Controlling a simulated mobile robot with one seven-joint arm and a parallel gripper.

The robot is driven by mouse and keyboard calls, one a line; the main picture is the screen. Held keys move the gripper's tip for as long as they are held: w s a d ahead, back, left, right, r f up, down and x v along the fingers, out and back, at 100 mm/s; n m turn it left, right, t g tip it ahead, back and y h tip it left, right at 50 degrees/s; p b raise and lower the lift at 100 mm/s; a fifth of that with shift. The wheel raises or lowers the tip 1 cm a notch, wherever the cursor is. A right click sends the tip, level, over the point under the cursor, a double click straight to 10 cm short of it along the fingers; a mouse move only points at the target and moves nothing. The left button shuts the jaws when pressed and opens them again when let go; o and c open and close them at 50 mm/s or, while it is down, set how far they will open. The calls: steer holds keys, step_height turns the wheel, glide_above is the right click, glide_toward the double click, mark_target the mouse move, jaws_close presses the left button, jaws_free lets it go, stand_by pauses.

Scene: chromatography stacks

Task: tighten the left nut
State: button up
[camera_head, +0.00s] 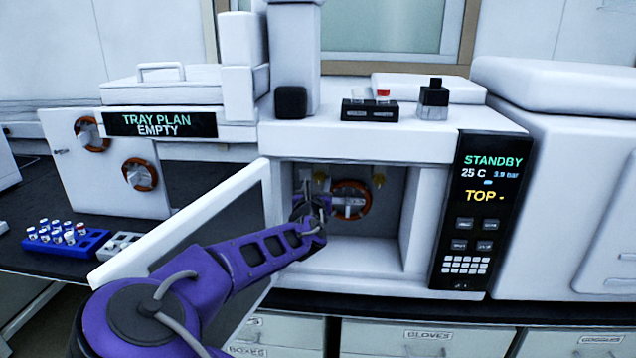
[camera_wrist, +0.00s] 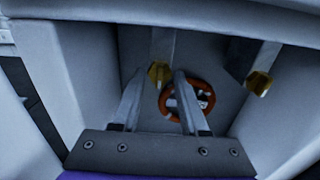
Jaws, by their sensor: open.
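The left nut (camera_wrist: 158,72) is a brass-coloured fitting hanging from the ceiling of the open oven compartment; in the head view it shows above my gripper (camera_head: 316,200). The right nut (camera_head: 378,180), of the same kind, also shows in the wrist view (camera_wrist: 259,83), clear of my fingers. My gripper (camera_wrist: 159,88) is open. In the wrist view its fingertips lie on either side of the left nut, around its lower end. I cannot tell whether either finger touches it. Behind them, an orange-red coil (camera_head: 351,199) with a pale centre hangs at the compartment's back.
The white oven door (camera_head: 185,235) stands open at the left, close to my arm. The compartment's right wall (camera_head: 415,215) and floor (camera_head: 365,252) are bare. A control panel (camera_head: 480,210) reads STANDBY. A blue vial rack (camera_head: 65,243) stands at the far left.

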steer(key=shift+w, duration=0.2)
jaws_close()
